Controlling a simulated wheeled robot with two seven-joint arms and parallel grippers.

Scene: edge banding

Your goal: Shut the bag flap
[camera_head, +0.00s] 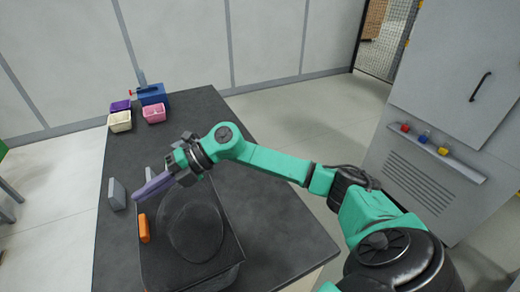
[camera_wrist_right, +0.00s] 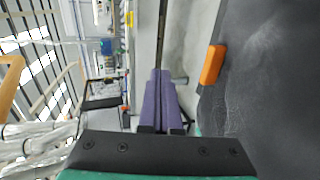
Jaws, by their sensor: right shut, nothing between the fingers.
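The dark bag (camera_head: 222,262) stands on the table at the lower middle of the head view. Its broad dark face, the flap (camera_head: 190,225), has an oval outline and an orange tab (camera_head: 144,228) at its left edge. In the wrist view the orange tab (camera_wrist_right: 213,64) sits at the edge of the dark surface, right of my fingers. My right gripper (camera_head: 138,197) has purple fingers, shut and empty, just beyond the tab in the head view and apart from it. The fingers also show in the wrist view (camera_wrist_right: 161,98). My left gripper is out of view.
The dark table (camera_head: 190,117) carries white (camera_head: 120,121), pink (camera_head: 154,113) and purple (camera_head: 120,105) bins and a blue object (camera_head: 152,93) at its far end. A grey block (camera_head: 116,193) stands near the left edge.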

